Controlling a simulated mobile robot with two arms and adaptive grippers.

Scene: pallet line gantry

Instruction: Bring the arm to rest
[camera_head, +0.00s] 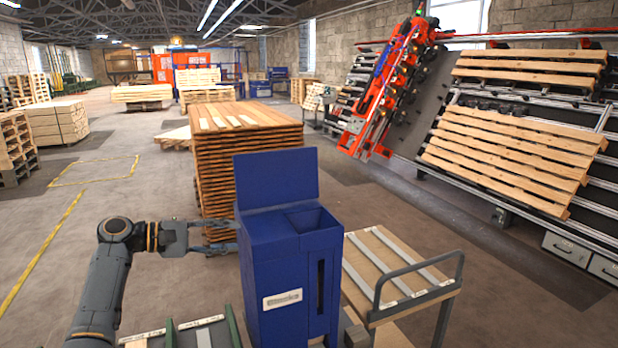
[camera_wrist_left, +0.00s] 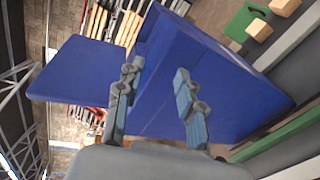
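My left arm comes in from the left in the head view, and its gripper (camera_head: 226,236) points right at the side of a blue bin (camera_head: 292,255). In the left wrist view the two fingers (camera_wrist_left: 152,98) stand well apart with nothing between them. The blue bin (camera_wrist_left: 215,90) fills the space just beyond the fingertips. I cannot tell whether the tips touch it. My right gripper shows in neither view.
A tall stack of wooden pallets (camera_head: 248,140) stands behind the bin. A cart (camera_head: 385,262) with a grey handle is to its right. A red gantry machine (camera_head: 388,85) and leaning pallets (camera_head: 510,150) line the right wall. Open floor (camera_head: 110,215) lies at left.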

